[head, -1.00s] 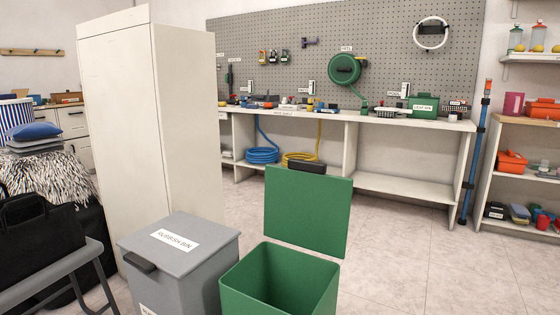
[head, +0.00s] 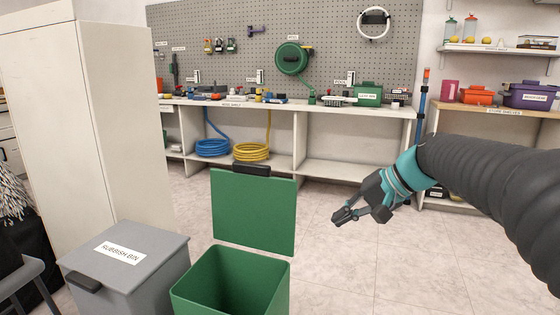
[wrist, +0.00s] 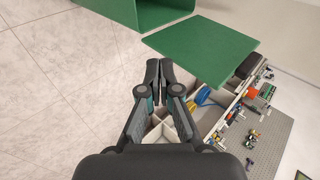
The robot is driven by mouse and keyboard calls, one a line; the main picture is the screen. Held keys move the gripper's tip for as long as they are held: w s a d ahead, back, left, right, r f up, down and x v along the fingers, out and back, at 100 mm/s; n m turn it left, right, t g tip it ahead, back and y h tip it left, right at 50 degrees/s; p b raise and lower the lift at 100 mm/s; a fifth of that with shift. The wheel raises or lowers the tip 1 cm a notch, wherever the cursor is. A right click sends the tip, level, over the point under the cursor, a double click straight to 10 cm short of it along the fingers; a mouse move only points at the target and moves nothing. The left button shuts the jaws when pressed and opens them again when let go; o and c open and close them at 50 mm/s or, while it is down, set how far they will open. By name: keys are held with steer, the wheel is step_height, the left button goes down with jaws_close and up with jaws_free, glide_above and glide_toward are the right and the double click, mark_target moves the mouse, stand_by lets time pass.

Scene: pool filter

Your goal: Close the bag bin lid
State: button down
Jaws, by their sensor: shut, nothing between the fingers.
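The green bin (head: 232,285) stands open at the lower middle of the head view, its inside showing. Its green lid (head: 253,212) stands upright at the back edge, with a dark handle (head: 251,170) on its top edge. No label on this bin is readable. My gripper (head: 345,217) is to the right of the lid, apart from it, shut and empty. In the wrist view my gripper (wrist: 159,72) points toward the floor near the lid (wrist: 204,48), with the bin (wrist: 130,12) at the top edge.
A grey bin labelled rubbish bin (head: 127,262), lid shut, stands left of the green bin. A tall white cabinet (head: 95,120) is behind it. A workbench (head: 330,115) runs along the back wall. The floor (head: 350,265) right of the green bin is clear.

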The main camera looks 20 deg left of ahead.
mark_target(261, 166)
steer(key=w+a+r+n+g+y+p, duration=0.1)
steer(key=w+a+g+y+p, duration=0.1)
steer(key=w+a+y, duration=0.6)
steer(key=w+a+r+n+g+y+p, duration=0.1)
steer(key=w+a+r+g+p, duration=0.3)
steer(key=w, duration=0.8)
steer(key=shift+t, duration=0.5)
steer(key=shift+s+a+f+b, duration=0.35)
steer(key=shift+s+a, duration=0.55)
steer(key=shift+a, duration=1)
steer(key=shift+s+a+f+b, duration=0.3)
steer(key=shift+s+a, duration=0.55)
steer(key=shift+a, duration=1)
steer(key=shift+s+a+f+b, duration=0.2)
steer(key=shift+s+a+b, duration=0.5)
steer(key=shift+a, duration=1.2)
steer(key=shift+s, duration=0.2)
